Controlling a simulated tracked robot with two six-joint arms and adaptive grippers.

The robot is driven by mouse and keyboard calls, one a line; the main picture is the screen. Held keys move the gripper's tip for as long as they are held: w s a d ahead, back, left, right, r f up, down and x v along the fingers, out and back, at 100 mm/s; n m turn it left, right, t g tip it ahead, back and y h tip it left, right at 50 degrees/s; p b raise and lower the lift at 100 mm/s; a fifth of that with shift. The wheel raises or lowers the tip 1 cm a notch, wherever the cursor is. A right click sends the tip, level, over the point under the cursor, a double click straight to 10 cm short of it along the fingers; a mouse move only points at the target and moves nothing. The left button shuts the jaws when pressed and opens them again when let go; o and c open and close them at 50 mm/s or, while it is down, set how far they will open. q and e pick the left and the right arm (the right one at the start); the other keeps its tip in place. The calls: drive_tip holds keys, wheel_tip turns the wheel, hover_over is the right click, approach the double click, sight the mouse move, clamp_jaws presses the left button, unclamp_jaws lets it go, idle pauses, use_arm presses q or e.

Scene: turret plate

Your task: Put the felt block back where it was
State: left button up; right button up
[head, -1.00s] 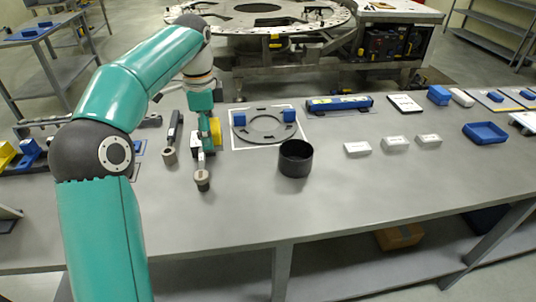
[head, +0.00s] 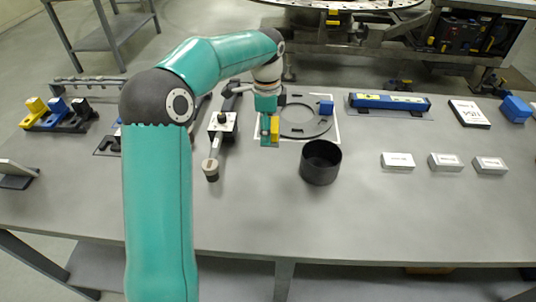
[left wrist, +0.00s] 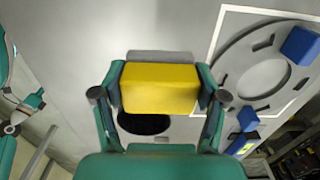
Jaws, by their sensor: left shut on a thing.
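The felt block, seen as a yellow block (left wrist: 160,88), is between the fingers of my left gripper (left wrist: 160,95) in the left wrist view. The gripper is shut on it, one finger at each end. A grey strip shows along the block's far edge, and I cannot tell what it belongs to. In the head view my left gripper (head: 268,128) is over the table just left of the grey ring (head: 304,134), with the yellow block (head: 275,130) at its right side. The gap beneath the block cannot be judged.
A black cup (head: 321,165) stands in front of the ring. A blue bar (head: 388,104) and several white boxes (head: 397,161) are to the right. The table's front middle is clear.

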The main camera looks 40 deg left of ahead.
sight(267, 161)
use_arm(q)
wheel_tip(267, 161, down, 9)
drive_tip(key=shift+f, duration=0.1)
idle(0.4)
drive_tip(key=o, duration=1.2)
wheel_tip(267, 161, up, 12)
drive_tip(key=shift+r, duration=0.1)
